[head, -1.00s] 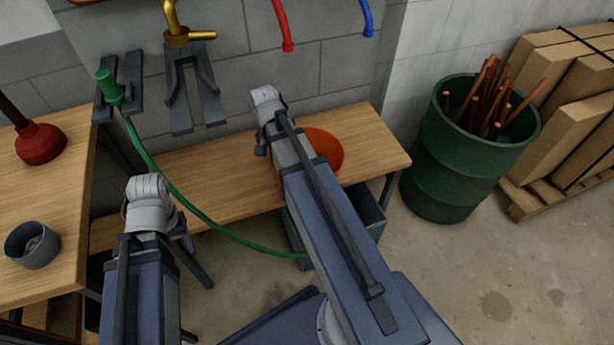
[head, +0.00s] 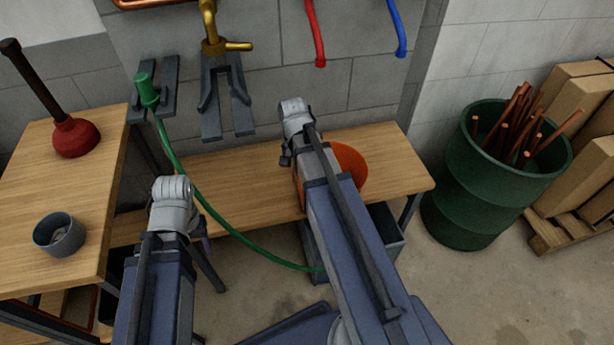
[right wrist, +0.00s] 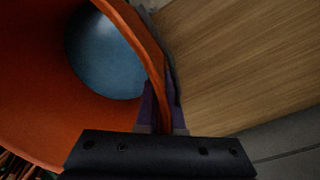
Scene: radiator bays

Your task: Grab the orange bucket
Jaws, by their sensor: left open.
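The orange bucket (head: 348,165) stands on the wooden bench, partly hidden behind my right arm in the head view. In the right wrist view the bucket (right wrist: 35,80) fills the left side, with a smooth blue-grey round area inside it. My right gripper (right wrist: 162,105) has one purple finger inside and one outside the bucket's wall, both close against it. It looks shut on the wall near the rim. In the head view that gripper is hidden by its arm. My left gripper (head: 207,243) is open, mostly hidden beside its forearm, away from the bucket.
The bench (head: 405,165) has bare wood around the bucket. A grey bin (head: 385,245) is below it. A green hose (head: 240,237) hangs across the bench front. A green barrel (head: 465,210) of copper pipes stands right. A plunger (head: 75,137) and cup (head: 60,235) are on the left table.

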